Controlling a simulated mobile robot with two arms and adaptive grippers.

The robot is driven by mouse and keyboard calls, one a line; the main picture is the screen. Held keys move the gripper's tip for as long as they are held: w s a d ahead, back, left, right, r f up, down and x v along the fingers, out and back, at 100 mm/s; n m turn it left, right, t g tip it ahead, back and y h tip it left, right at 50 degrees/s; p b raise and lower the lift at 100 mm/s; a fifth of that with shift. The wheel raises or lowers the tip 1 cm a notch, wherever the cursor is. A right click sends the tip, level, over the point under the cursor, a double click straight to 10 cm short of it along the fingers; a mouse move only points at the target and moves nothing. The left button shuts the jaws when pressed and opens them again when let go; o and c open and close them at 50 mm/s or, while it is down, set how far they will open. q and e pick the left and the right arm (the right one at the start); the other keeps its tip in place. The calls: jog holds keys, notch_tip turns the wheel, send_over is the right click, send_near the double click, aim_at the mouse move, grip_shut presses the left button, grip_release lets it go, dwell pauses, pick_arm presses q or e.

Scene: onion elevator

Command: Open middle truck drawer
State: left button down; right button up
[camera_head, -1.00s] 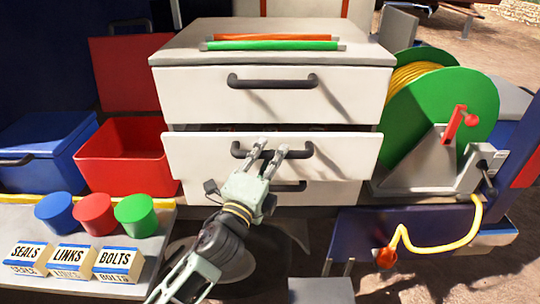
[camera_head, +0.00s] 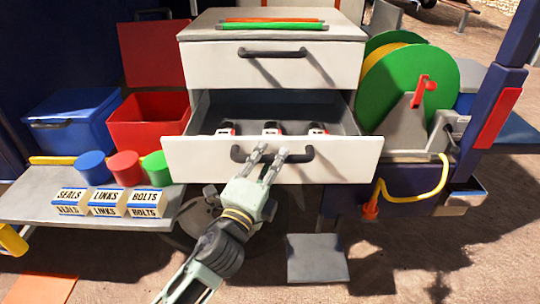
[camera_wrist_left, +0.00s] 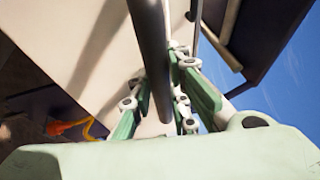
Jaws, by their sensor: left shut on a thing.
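The middle truck drawer (camera_head: 200,160) is white and stands well open in the head view. Several small red-and-white items lie in a row inside its grey interior, one of them a red-and-white item (camera_head: 271,129) at the middle. My left gripper (camera_head: 269,152) is at the front of this drawer, shut on its dark bar handle (camera_head: 301,155). In the left wrist view the green-padded fingers (camera_wrist_left: 160,95) are on both sides of the handle bar (camera_wrist_left: 152,50). The top drawer (camera_head: 215,65) above is shut. My right gripper is not in view.
A green hose reel (camera_head: 430,70) stands to the right of the cabinet. A red bin (camera_head: 150,115) and a blue box (camera_head: 75,115) stand to the left. A grey bench (camera_head: 30,205) holds colored cups and labelled blocks. Open ground lies in front.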

pick_arm(q)
jog(key=c, duration=1.6)
grip_release()
jog(key=shift+c, duration=0.2)
jog(key=v, duration=1.2)
jog(key=shift+f, duration=0.1)
